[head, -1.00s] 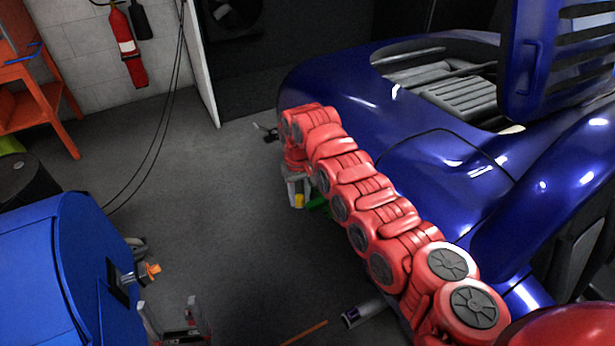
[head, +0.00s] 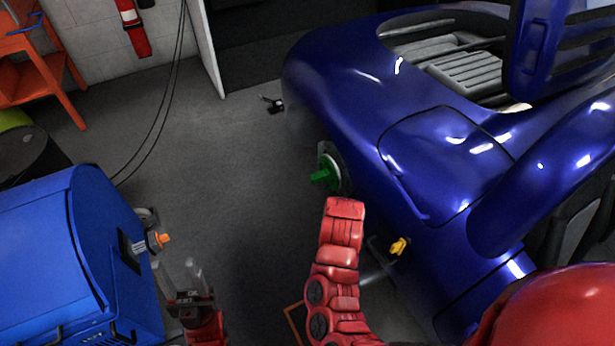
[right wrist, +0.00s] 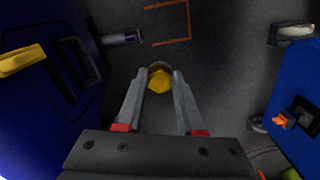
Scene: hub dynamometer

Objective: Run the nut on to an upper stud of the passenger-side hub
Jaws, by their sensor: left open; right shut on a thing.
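A yellow nut (right wrist: 160,80) sits between the fingertips of my right gripper (right wrist: 158,76), which is shut on it; a greyish ring shows behind the nut. In the head view this gripper and nut are hidden behind my red right arm. A green hub part (head: 324,174) in front of a dark disc (head: 338,170) shows at the blue car's left side, just beyond my arm. Its studs are too small to make out. The hub is not seen in the right wrist view. My left gripper (head: 181,272) is open and empty, beside the blue machine.
The blue car body (head: 440,160) fills the right side. A yellow fitting (head: 399,246) shows low by its flank. The blue machine (head: 70,260) with an orange-tipped part stands at left. An orange frame (right wrist: 188,22) lies on the floor. The grey floor between car and machine is mostly clear.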

